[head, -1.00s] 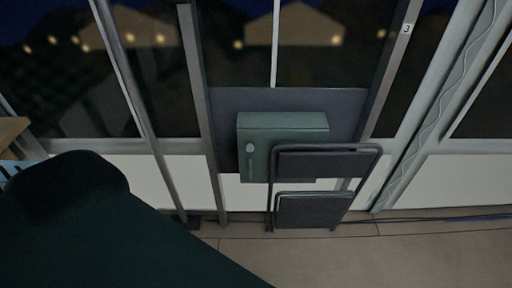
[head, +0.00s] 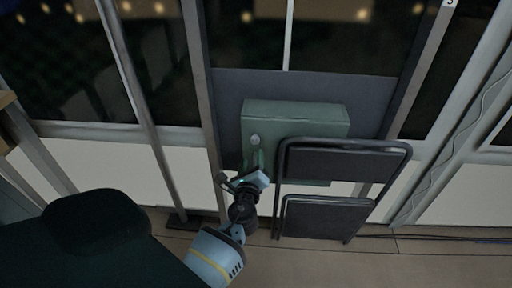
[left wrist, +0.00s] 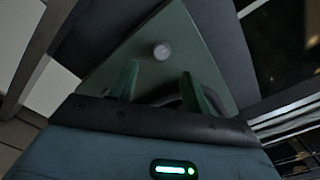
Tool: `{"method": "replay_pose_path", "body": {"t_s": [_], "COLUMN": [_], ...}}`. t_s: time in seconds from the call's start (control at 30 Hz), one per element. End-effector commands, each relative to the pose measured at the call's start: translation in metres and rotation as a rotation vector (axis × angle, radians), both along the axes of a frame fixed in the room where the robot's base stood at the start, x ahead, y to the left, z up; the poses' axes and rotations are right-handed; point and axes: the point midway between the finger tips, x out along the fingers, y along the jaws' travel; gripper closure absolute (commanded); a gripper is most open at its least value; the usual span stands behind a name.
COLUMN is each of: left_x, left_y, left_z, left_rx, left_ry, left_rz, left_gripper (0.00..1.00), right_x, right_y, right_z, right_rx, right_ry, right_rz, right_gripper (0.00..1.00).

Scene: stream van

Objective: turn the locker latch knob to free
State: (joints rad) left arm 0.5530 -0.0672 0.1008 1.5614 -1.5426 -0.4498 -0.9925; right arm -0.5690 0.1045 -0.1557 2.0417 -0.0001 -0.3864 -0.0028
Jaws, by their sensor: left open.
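The green locker (head: 297,116) is fixed to a dark panel in the head view, partly hidden by a folded chair and my left gripper. Its round pale latch knob (head: 255,140) is on the left part of the front face. My left gripper (head: 256,160) is just below the knob in the head view, open and empty. In the left wrist view the knob (left wrist: 161,51) sits on the locker front (left wrist: 190,60), ahead of the gap between the two open green fingers (left wrist: 158,80). The fingers appear apart from the knob. My right gripper is not in view.
A folded dark chair (head: 342,163) stands in front of the locker's right part, close to my left gripper. Metal posts (head: 201,90) rise to the left of the locker. Cables run along the floor at right.

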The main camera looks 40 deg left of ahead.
Motion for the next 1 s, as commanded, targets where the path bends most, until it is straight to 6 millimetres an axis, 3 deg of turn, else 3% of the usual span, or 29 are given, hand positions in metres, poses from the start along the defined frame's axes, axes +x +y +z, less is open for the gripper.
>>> {"method": "replay_pose_path", "body": {"t_s": [0.27,0.7,1.0], "left_x": [0.006,0.056,0.069], "left_y": [0.003,0.034,0.041], "left_z": [0.003,0.002,0.003], "left_rx": [0.019,0.017,0.016], "left_ry": [0.0,0.001,0.0], "left_rz": [0.004,0.004,0.003], "left_gripper": [0.52,0.52,0.52], "right_x": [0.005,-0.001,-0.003], "right_y": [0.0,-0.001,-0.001], "right_z": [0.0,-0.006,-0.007], "right_rx": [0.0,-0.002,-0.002], "right_ry": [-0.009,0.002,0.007], "right_rz": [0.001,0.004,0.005], "right_gripper": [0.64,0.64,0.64]}}
